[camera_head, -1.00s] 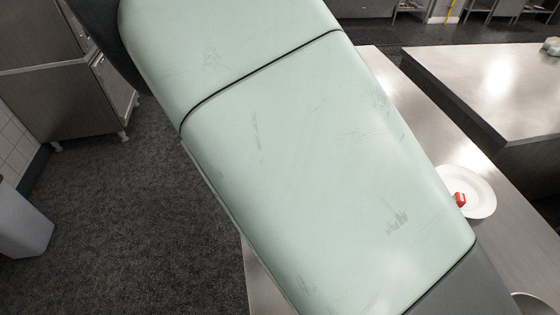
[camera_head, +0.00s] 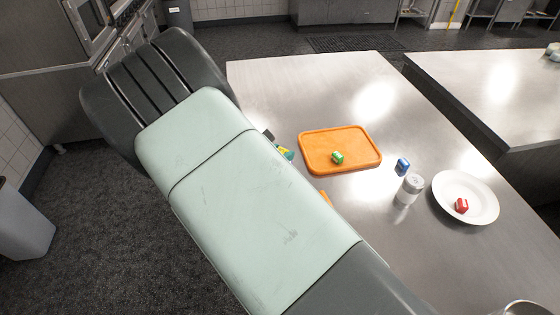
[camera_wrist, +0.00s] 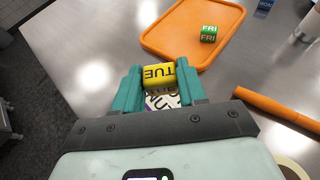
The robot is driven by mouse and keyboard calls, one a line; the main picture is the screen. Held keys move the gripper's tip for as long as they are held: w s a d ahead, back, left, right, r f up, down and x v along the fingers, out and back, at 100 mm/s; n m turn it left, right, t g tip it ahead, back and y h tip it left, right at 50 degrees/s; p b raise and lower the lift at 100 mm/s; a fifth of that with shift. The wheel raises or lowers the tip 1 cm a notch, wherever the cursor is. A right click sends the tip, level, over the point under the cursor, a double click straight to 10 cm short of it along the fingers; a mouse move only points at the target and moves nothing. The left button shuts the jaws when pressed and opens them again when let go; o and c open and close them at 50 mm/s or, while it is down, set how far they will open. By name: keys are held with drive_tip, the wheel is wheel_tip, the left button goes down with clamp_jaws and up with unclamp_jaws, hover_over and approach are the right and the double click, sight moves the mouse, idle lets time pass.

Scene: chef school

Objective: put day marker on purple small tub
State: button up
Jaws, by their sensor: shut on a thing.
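My gripper (camera_wrist: 161,88) has teal fingers closed on the yellow day marker (camera_wrist: 158,76), a small block reading "TUE". In the wrist view a white surface with purple and dark print (camera_wrist: 160,98) shows just below the marker between the fingers. It may be the top of the purple small tub, but its body is hidden. I cannot tell whether the marker touches it. In the head view my arm covers most of the gripper; only a teal and yellow bit of it (camera_head: 285,152) shows, left of the orange tray.
An orange tray (camera_head: 313,163) holds a green block (camera_head: 338,158). To its right are a blue block (camera_head: 403,167), a white-grey shaker (camera_head: 410,189) and a white plate (camera_head: 484,197) with a red block (camera_head: 461,205). A long orange object (camera_wrist: 275,109) lies right of my gripper.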

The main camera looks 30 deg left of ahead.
drive_tip(key=shift+f, duration=1.5)
drive_tip(key=o, duration=1)
drive_tip(key=shift+f, duration=0.15)
drive_tip(key=shift+o, duration=0.2)
drive_tip(key=shift+r, duration=0.2)
drive_tip(key=shift+s+r, duration=0.15)
drive_tip(key=shift+s, duration=0.2)
drive_tip(key=v, duration=1.1)
drive_tip(key=shift+s, duration=0.15)
drive_tip(key=shift+r, duration=0.1)
